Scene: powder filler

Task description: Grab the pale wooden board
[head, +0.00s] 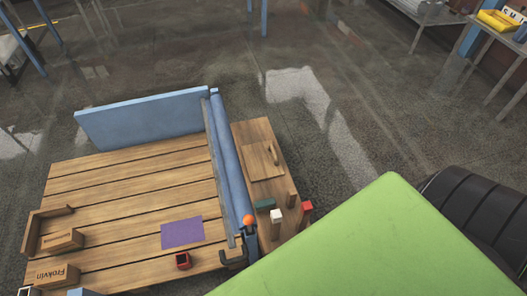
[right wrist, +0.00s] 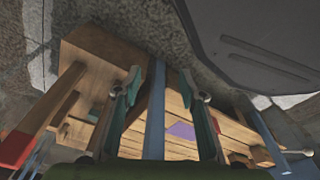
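A pale square wooden board (head: 263,163) lies on a narrow brown wooden bench (head: 245,134) in the head view, with a small upright wooden piece at its right edge. In the right wrist view I cannot clearly tell the board from the bench's wood. My right gripper (right wrist: 165,105) shows there with its two teal-grey fingers wide apart, open and with nothing held between them. A blue rail and slatted wood show beyond the fingers. My left gripper is in neither view.
A slatted wooden table (head: 130,215) with a purple sheet (head: 182,233) stands left of the bench. A long blue rail (head: 228,160) separates them. A green block (head: 265,204), a white-topped post (head: 276,215) and a red-topped post (head: 306,207) stand at the bench's near end.

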